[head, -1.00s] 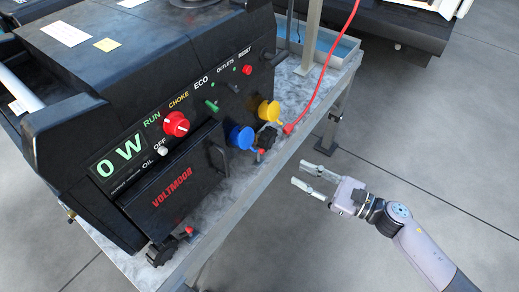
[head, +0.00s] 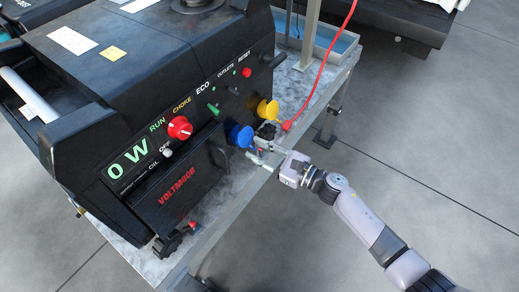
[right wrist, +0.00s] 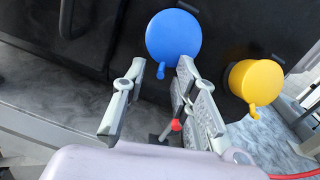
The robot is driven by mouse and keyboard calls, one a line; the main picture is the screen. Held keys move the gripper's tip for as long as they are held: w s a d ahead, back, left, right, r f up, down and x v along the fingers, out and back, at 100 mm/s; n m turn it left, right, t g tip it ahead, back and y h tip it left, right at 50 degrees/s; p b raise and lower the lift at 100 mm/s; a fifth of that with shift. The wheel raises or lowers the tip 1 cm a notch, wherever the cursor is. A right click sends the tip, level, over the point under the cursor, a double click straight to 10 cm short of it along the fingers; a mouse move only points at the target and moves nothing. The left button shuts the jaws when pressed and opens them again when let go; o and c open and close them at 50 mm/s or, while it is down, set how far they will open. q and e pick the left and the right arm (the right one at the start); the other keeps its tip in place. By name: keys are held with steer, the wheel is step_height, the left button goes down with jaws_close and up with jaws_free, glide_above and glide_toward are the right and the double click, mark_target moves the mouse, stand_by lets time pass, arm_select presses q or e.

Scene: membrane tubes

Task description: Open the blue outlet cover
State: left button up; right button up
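The blue outlet cover (head: 241,136) is a round cap on the front of the black generator (head: 165,165), and it looks closed. In the right wrist view the blue cover (right wrist: 174,36) has a small tab (right wrist: 161,71) at its lower edge. My right gripper (head: 257,157) is open and empty, just in front of and below the blue cover. In the right wrist view its fingertips (right wrist: 161,72) point at the cover, with the tab between them; I cannot tell whether they touch it. My left gripper is not in view.
A yellow outlet cover (head: 268,110) sits right of the blue one, also seen in the right wrist view (right wrist: 256,82). A red cable (head: 325,62) hangs down beside it. The generator stands on a grey metal-edged table (head: 228,190).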

jaws_close()
stand_by(0.8)
